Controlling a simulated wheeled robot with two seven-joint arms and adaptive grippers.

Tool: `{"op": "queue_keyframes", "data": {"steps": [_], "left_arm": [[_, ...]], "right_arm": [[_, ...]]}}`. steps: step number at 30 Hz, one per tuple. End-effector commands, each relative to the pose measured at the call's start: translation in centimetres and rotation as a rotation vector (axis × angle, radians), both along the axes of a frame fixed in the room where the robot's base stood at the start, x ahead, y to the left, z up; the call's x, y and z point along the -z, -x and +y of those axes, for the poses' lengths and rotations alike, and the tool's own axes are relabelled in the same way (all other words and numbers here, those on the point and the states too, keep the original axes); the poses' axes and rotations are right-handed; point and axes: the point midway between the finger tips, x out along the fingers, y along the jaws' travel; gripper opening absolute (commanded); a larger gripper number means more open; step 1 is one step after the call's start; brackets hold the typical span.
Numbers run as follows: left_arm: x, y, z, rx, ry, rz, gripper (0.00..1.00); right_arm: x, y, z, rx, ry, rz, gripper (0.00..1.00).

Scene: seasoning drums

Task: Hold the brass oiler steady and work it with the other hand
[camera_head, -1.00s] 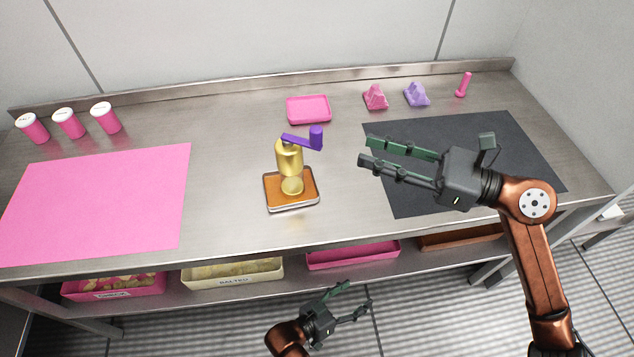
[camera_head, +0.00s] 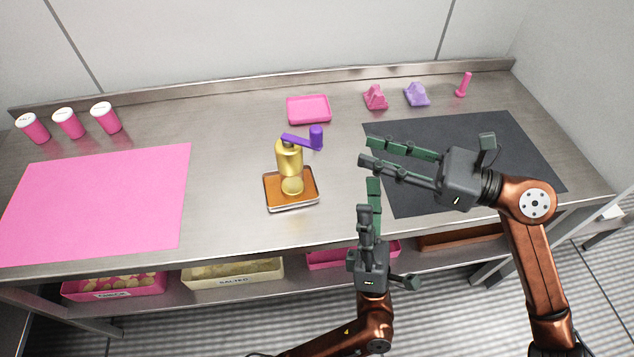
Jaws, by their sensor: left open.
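The brass oiler (camera_head: 289,158) stands upright on a small tray with an orange-brown top (camera_head: 279,192) near the middle of the counter. A purple crank arm with an upright knob (camera_head: 316,137) sits on its top and points right. My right gripper (camera_head: 364,150) is open and empty, right of the oiler and apart from it, its fingers pointing left. My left gripper (camera_head: 369,192) is at the counter's front edge, right of and nearer than the oiler. It is open and empty, seen edge-on with its fingers pointing away toward the back.
A pink mat (camera_head: 100,205) lies left and a dark mat (camera_head: 420,204) right. Pink drums with white lids (camera_head: 69,124) stand back left. A pink tray (camera_head: 308,109), pink block (camera_head: 375,98), purple block (camera_head: 417,95) and pink peg (camera_head: 463,85) line the back. Bins, one labelled salted (camera_head: 233,281), sit below.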

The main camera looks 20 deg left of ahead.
Motion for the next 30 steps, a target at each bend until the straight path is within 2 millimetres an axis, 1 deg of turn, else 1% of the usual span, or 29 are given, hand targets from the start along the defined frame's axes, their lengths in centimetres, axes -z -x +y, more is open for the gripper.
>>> {"op": "queue_keyframes", "data": {"steps": [1, 2, 3, 4, 6, 9, 13, 15, 18, 20, 23, 30], "left_arm": [[-0.8, -0.6, 2.3, 0.012, 0.141, -0.032, 0.62], [-0.9, -0.9, 3.8, 0.019, 0.229, -0.047, 0.62], [-0.8, -1.4, 5.6, 0.029, 0.348, -0.070, 0.62], [-0.6, -1.8, 6.9, 0.036, 0.437, -0.083, 0.62], [0.4, -2.7, 9.4, 0.050, 0.637, -0.116, 0.62], [2.5, -3.7, 11.4, 0.060, 0.887, -0.149, 0.62], [5.1, -4.6, 12.2, 0.063, 1.131, -0.173, 0.62], [6.1, -4.8, 12.1, 0.061, 1.218, -0.180, 0.62], [7.0, -5.0, 12.0, 0.055, 1.291, -0.183, 0.62], [7.3, -5.1, 12.2, 0.054, 1.311, -0.184, 0.62], [7.5, -5.4, 13.1, 0.051, 1.319, -0.187, 0.62], [7.4, -6.5, 16.5, 0.053, 1.315, -0.187, 0.62]], "right_arm": [[0.0, 0.0, 0.0, 0.000, 0.000, 0.000, 0.29], [0.0, 0.0, 0.0, 0.000, 0.000, 0.000, 0.29], [0.0, 0.0, 0.0, 0.000, 0.000, 0.000, 0.29], [0.0, 0.0, 0.0, 0.000, 0.000, 0.000, 0.29], [0.0, 0.0, 0.0, 0.000, 0.000, 0.000, 0.29], [0.0, 0.0, 0.0, 0.000, 0.000, 0.000, 0.29], [0.0, 0.0, 0.0, 0.000, 0.000, 0.000, 0.29], [0.0, 0.0, 0.0, 0.000, 0.000, 0.000, 0.29], [0.0, 0.0, 0.0, 0.000, 0.000, 0.000, 0.29], [0.0, 0.0, 0.0, 0.000, 0.000, 0.000, 0.29], [0.0, 0.0, 0.0, 0.000, 0.000, 0.000, 0.29], [0.0, 0.0, 0.0, 0.000, 0.000, 0.000, 0.29]]}}
